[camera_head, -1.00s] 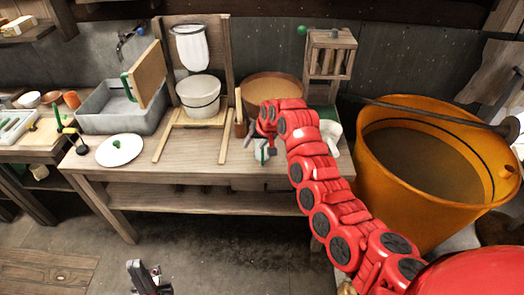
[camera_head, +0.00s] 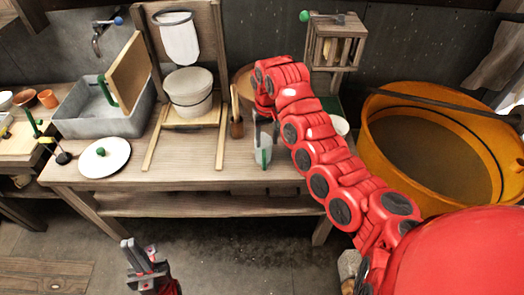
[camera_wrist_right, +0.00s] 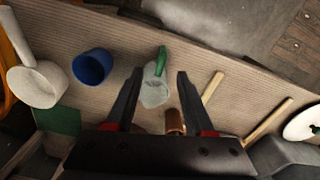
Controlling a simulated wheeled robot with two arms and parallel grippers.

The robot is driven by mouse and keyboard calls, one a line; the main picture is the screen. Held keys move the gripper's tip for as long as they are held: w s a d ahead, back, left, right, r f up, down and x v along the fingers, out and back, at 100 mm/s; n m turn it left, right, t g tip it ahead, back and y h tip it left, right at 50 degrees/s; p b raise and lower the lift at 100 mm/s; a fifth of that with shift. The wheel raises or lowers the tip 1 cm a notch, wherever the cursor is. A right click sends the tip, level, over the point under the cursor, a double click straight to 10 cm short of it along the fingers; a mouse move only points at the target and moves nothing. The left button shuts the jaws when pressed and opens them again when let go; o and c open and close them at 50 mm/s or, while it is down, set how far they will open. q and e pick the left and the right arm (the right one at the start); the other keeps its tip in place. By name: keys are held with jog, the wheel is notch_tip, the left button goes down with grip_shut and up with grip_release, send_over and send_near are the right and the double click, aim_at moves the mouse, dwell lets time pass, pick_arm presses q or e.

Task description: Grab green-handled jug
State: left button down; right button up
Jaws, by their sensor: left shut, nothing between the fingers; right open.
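The green-handled jug (camera_head: 263,157) is a small translucent vessel standing on the wooden bench, partly hidden by my right arm in the head view. In the right wrist view the jug (camera_wrist_right: 154,91) shows between my finger lines, its green handle (camera_wrist_right: 161,61) towards the top. My right gripper (camera_wrist_right: 160,73) is open, with its fingers on either side of the jug in that picture; I cannot tell how far above it they are. My left gripper (camera_head: 131,250) is shut and empty, low in front of the bench.
A blue cup (camera_wrist_right: 92,66) and a white long-handled dipper (camera_wrist_right: 37,84) stand near the jug. A wooden frame with a white bucket (camera_head: 190,88), a white lid (camera_head: 105,158) and a grey basin (camera_head: 85,118) are further left. A large orange tub (camera_head: 373,150) stands right.

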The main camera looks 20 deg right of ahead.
send_over(265, 168)
jog(key=f, duration=0.5)
jog(key=shift+w+d+f+b, duration=0.15)
jog(key=shift+w+f+b, duration=0.05)
jog(key=shift+f+b, duration=0.1)
jog(key=f, duration=0.2)
jog(key=f+p, duration=0.1)
jog(key=shift+d+f, duration=0.2)
jog(key=shift+f, duration=0.2)
jog(key=shift+a+f+p, duration=0.1)
jog(key=shift+f+p, duration=0.5)
jog(key=f, duration=0.2)
jog(key=f+p, duration=0.1)
jog(key=shift+w+a+f, duration=0.1)
jog(key=shift+a+f, duration=0.1)
jog(key=shift+f, duration=0.65)
grip_shut()
